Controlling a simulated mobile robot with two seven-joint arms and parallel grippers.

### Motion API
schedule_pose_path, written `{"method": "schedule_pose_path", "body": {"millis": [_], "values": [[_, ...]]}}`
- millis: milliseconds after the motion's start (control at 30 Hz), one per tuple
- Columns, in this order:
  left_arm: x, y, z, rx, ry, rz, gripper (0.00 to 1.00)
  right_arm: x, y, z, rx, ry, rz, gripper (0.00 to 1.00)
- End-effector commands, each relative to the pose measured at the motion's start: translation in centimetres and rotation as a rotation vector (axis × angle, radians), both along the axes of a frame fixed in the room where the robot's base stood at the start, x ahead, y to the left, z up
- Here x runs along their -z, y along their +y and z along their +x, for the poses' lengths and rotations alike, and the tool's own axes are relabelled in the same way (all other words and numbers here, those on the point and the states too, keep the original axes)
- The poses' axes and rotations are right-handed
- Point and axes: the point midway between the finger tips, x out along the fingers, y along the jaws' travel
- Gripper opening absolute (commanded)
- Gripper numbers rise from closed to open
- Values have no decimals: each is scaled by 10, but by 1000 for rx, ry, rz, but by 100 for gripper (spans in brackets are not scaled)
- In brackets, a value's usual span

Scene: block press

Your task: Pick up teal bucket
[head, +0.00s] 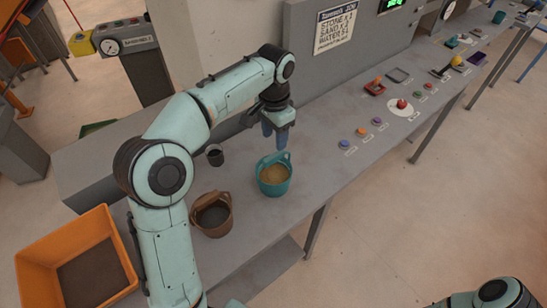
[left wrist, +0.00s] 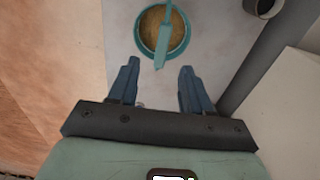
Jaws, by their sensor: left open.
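The teal bucket (head: 272,186) stands upright on the grey bench in the head view, with sandy material inside. In the left wrist view the teal bucket (left wrist: 182,34) lies ahead of the fingers, and its handle crosses the opening. My left gripper (head: 274,129) is above and a little behind the bucket in the head view, pointing down. Its blue fingers (left wrist: 156,76) are apart with nothing between them in the left wrist view. They do not appear to touch the bucket. My right gripper is not in view.
A brown bucket (head: 211,215) with dark contents stands left of the teal one. A small dark cup (head: 215,155) stands behind. An orange bin (head: 80,262) is at the lower left. Buttons (head: 361,132) and a lever (head: 375,86) sit farther right along the bench (head: 311,168).

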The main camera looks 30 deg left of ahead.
Motion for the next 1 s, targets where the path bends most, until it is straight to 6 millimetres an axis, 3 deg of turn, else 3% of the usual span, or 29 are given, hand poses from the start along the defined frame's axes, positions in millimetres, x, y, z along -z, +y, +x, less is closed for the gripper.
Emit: {"method": "schedule_pose_path", "body": {"millis": [133,400,733,1000], "values": [[7,1,-3,1,5,5,49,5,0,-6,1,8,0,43],[59,2,-3,1,7,5,49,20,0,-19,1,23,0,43],[87,1,-1,0,4,4,49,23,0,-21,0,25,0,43],[125,2,3,0,4,4,49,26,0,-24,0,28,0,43]]}}
